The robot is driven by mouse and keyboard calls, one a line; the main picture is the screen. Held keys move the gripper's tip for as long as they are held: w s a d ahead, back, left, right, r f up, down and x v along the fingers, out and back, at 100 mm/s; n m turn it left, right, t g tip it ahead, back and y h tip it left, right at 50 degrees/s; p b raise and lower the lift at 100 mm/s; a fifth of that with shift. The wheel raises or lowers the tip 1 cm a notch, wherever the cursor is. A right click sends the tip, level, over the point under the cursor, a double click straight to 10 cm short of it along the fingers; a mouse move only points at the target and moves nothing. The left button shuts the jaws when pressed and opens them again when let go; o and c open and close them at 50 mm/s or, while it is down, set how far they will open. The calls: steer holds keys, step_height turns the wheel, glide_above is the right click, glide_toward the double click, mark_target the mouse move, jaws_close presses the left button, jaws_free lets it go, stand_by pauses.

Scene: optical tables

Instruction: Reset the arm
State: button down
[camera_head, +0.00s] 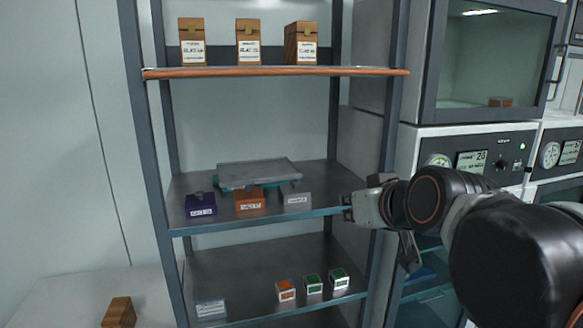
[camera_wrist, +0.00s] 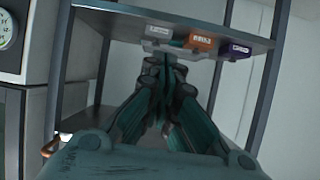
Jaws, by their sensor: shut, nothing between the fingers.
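My gripper (camera_head: 347,207) is at the end of my black and grey arm, which reaches in from the right in the head view. It is in front of the right side of the metal shelf rack, near the middle shelf (camera_head: 240,215). In the wrist view the fingers of my gripper (camera_wrist: 163,62) meet at the tips, shut with nothing between them. Beyond the fingertips are a grey labelled block (camera_wrist: 160,31), an orange one (camera_wrist: 201,41) and a purple one (camera_wrist: 236,51).
The middle shelf also bears a flat grey tray (camera_head: 258,173). Brown boxes (camera_head: 248,42) stand on the upper shelf. The lower shelf holds small orange (camera_head: 286,290) and green (camera_head: 313,284) boxes. A glass-fronted cabinet (camera_head: 490,60) with gauges stands right. A brown block (camera_head: 119,312) lies lower left.

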steer(key=s+d+f+m+g+h+b, duration=0.1)
steer(key=s+d+f+b, duration=0.2)
steer(key=f, duration=0.8)
steer(key=s+d+f+g+h+b, duration=0.1)
steer(key=s+f+b, duration=0.4)
steer(key=f, duration=0.6)
steer(key=s+d+f+m+g+h+b, duration=0.1)
steer(key=s+d+f+g+b, duration=0.2)
steer(key=s+f, duration=0.4)
step_height(320, 180, down, 4)
steer(key=shift+s+d+f+m+b, duration=0.25)
steer(key=shift+s+d+m+b, duration=0.05)
steer(key=shift+d+b, duration=0.5)
